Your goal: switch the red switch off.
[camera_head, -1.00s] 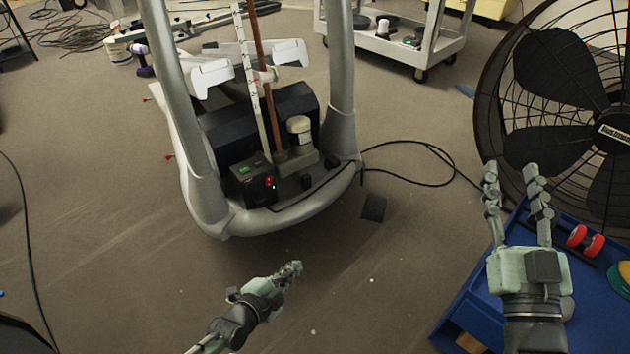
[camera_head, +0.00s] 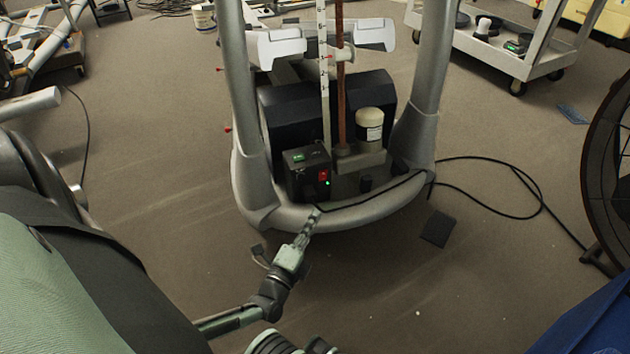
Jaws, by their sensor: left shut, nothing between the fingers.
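The red switch (camera_head: 323,175) is a small red rocker on the front of a black control box (camera_head: 304,180), with a lit green light just below it. The box sits at the base of the grey-framed elliptical machine (camera_head: 345,215). My left gripper (camera_head: 312,216) is shut and empty. Its fingertips point up toward the machine and overlap the front rim of the base in the picture, a little below the box. They are apart from the switch; whether they touch the rim I cannot tell. My right gripper is not in view.
A black cable (camera_head: 490,160) runs right across the floor from the machine. A small dark pad (camera_head: 438,228) lies right of the base. A large fan (camera_head: 612,170) and a blue surface (camera_head: 590,320) are at the right. A white cart (camera_head: 510,62) stands behind. The floor in front is clear.

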